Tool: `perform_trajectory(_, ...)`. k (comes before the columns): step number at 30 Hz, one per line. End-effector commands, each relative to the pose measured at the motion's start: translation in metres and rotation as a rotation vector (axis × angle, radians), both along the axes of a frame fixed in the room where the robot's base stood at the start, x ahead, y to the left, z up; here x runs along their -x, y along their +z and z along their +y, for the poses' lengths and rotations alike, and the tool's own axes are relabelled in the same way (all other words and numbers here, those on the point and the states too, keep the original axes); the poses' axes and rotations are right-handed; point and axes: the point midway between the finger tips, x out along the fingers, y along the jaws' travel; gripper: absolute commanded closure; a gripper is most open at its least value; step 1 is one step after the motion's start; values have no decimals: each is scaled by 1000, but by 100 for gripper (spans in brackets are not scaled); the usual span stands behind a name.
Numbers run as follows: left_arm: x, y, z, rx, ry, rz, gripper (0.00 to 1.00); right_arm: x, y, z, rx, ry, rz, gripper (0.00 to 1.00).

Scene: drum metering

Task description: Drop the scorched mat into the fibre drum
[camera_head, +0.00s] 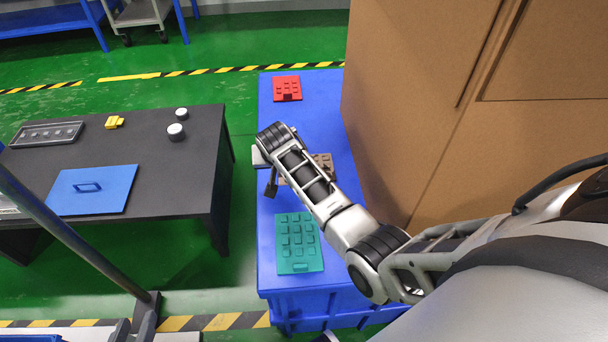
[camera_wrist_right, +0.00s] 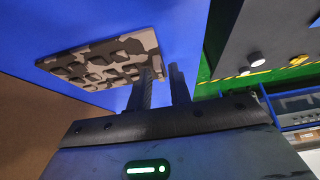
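The scorched mat (camera_wrist_right: 100,63), mottled grey and dark brown with raised blocks, lies on the blue surface. In the head view the mat (camera_head: 325,161) is partly hidden behind the arm coming in from the right. In the right wrist view my right gripper (camera_wrist_right: 163,72) has its two dark fingers apart, with blue surface showing between them. They are beside the mat's edge, and one finger overlaps it in the picture; I cannot tell whether they touch. A small grey and dark piece at the head view's left edge may be my left gripper. I cannot clearly make out the fibre drum.
A red mat (camera_head: 287,86) and a teal mat (camera_head: 298,250) lie on the blue table (camera_head: 270,268). A tall brown cardboard-like body (camera_head: 420,90) stands at its right. A black table (camera_head: 190,190) at the left holds a blue panel (camera_head: 115,190) and small items. Green floor separates the tables.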

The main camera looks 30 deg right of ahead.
Motion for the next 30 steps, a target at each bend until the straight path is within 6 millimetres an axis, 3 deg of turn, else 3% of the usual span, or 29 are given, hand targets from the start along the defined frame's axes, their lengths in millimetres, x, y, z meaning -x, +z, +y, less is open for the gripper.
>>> perform_trajectory(2,1,-9,-2,-2,-9,10,70,-1,-6,-1,0,0,-1,80)
perform_trajectory(8,2,-6,-5,-3,-20,12,70,-1,-3,-1,0,0,0,80)
perform_trajectory(11,2,-6,-4,-3,-21,11,70,-1,-3,-1,0,0,0,100)
perform_trajectory(21,1,-5,-3,-4,-18,8,70,-1,-1,-1,1,0,-2,100)
perform_trajectory(26,-1,5,-1,-10,-13,-5,70,-2,19,-1,0,0,-5,100)
perform_trajectory(30,-1,20,3,-10,-1,-25,70,-2,49,-1,0,0,-5,100)
